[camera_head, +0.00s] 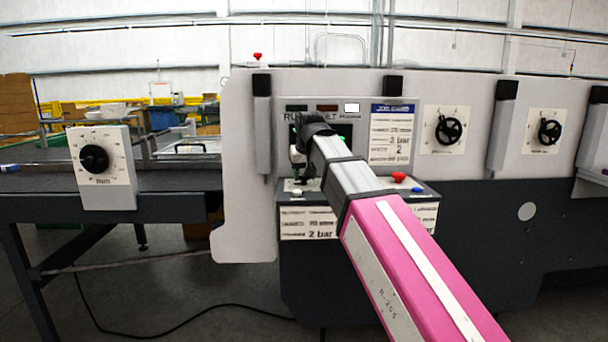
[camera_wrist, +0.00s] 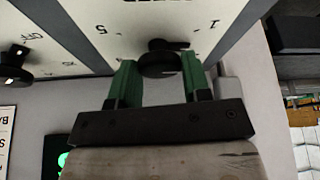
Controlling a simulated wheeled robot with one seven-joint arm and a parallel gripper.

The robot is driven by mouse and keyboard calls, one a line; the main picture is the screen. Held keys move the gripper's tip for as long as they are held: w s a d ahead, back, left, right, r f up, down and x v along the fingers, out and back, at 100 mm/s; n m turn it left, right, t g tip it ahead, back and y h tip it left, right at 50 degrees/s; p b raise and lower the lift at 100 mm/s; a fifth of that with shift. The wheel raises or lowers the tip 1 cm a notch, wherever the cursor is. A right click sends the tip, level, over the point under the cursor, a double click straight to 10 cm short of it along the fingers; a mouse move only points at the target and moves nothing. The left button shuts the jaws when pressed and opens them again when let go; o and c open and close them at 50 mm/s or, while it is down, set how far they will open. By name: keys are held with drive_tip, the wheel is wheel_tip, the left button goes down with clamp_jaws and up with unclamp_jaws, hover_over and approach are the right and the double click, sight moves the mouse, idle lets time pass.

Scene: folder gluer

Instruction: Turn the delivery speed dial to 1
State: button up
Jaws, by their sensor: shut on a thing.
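The delivery speed dial, a black knob (camera_wrist: 160,45) on a white plate, shows at the top middle of the wrist view. The plate appears upside down, with a 5 to the left of the knob and a 1 to the right. My gripper (camera_wrist: 160,64) has its two green fingers on either side of the knob and is shut on it. I cannot tell exactly which mark the knob points to. In the head view my gripper (camera_head: 304,172) is at the sloped control box, and my arm hides most of the dial there.
Another black knob (camera_wrist: 14,62) with an OFF mark is at the left of the wrist view. In the head view a red button (camera_head: 398,177) is on the control box (camera_head: 425,190). Black handwheels (camera_head: 449,130) are on the machine at right, and a separate dial (camera_head: 94,158) is at left.

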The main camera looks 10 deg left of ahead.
drive_tip(key=n+y, duration=0.1)
drive_tip(key=n, duration=0.2)
drive_tip(key=n+g+y, duration=0.1)
drive_tip(key=n, duration=0.2)
drive_tip(key=shift+w+d+n+g, duration=0.1)
drive_tip(key=shift+n+g, duration=0.2)
idle(0.3)
drive_tip(key=o, duration=0.9)
drive_tip(key=shift+r, duration=0.1)
drive_tip(key=v, duration=1)
drive_tip(key=shift+r, duration=0.3)
drive_tip(key=shift+d, duration=0.15)
